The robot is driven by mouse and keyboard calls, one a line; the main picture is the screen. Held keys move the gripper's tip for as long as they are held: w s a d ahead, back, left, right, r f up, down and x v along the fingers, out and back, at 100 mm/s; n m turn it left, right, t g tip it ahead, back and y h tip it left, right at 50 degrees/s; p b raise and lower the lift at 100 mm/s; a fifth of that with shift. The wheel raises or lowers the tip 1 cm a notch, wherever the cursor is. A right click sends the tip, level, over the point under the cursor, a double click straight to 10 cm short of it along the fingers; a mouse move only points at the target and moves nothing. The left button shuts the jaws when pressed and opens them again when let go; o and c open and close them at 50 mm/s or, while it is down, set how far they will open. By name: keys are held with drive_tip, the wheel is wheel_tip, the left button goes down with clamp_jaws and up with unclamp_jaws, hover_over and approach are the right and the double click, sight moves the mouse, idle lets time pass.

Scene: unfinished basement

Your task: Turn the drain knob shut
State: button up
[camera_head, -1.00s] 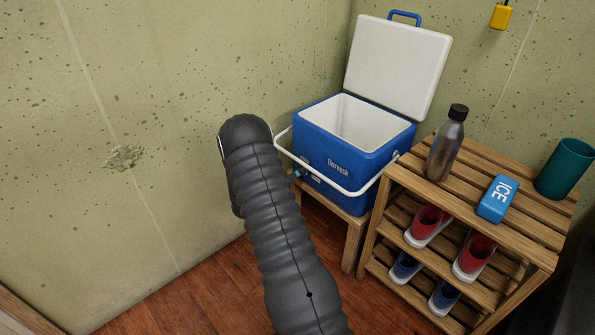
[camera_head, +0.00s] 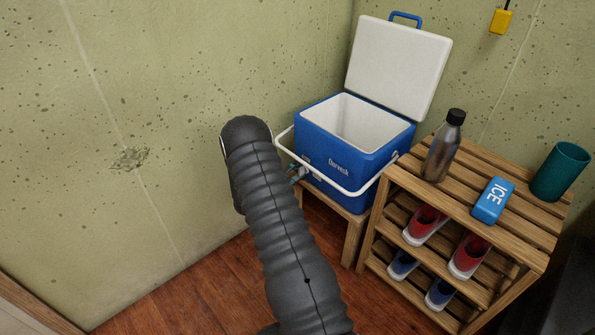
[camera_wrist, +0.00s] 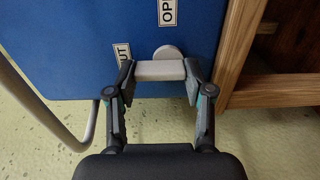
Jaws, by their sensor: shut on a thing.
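The blue cooler (camera_head: 345,170) stands with its white lid raised on a low wooden stand. In the wrist view the cooler's blue face (camera_wrist: 80,45) fills the upper left. The pale grey drain knob (camera_wrist: 160,71) sticks out from it, its bar lying crosswise in the picture, with a rounded part (camera_wrist: 168,53) behind. A label partly reading "UT" (camera_wrist: 122,53) is left of the knob, and one partly reading "OP" (camera_wrist: 168,12) is above it. My gripper (camera_wrist: 160,79) is shut on the knob's bar, a finger at each end. My arm hides part of the head view.
The cooler's white carry handle (camera_head: 330,185) hangs across its front and shows left in the wrist view (camera_wrist: 45,110). A slatted wooden rack (camera_head: 470,220) stands close right, holding a bottle (camera_head: 445,148), ice pack (camera_head: 493,200), teal cup (camera_head: 560,172) and shoes. The wall is left.

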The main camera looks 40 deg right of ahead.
idle(0.5)
drive_tip(key=o, duration=1.2)
drive_tip(key=shift+c, duration=0.2)
drive_tip(key=a, duration=1.2)
drive_tip(key=shift+s, duration=0.45)
